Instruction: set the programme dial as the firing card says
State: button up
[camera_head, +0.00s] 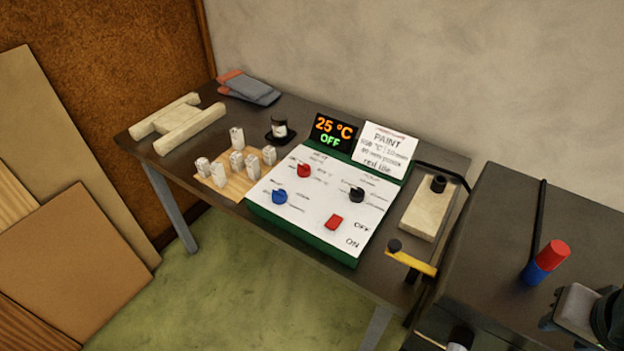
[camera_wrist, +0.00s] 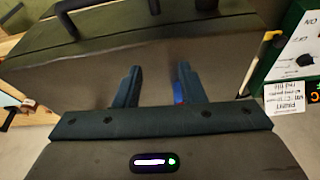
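The control panel (camera_head: 318,243) is a green box with a white sloped face on the bench. It bears a red knob (camera_head: 304,170), a blue knob (camera_head: 280,196), a black knob (camera_head: 357,194) and a red switch (camera_head: 334,222); their small labels are too blurred to tell which is the programme dial. The firing card (camera_head: 387,146) stands behind it, reading "PAINT" and "red tile", other lines unclear. A display (camera_head: 332,131) reads "25 °C OFF". My gripper (camera_wrist: 156,85) is open and empty in the wrist view, apart from the panel (camera_wrist: 290,60), which is partly cut off.
A dark box-like surface (camera_head: 510,225) stands right of the bench, with a red and blue cylinder (camera_head: 546,262) on it. A yellow lever (camera_head: 412,264) juts near the bench's front edge. Several small pale pieces (camera_head: 237,160) stand left of the panel.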

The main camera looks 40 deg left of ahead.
aim_at(279, 196)
jog(key=u, duration=1.5)
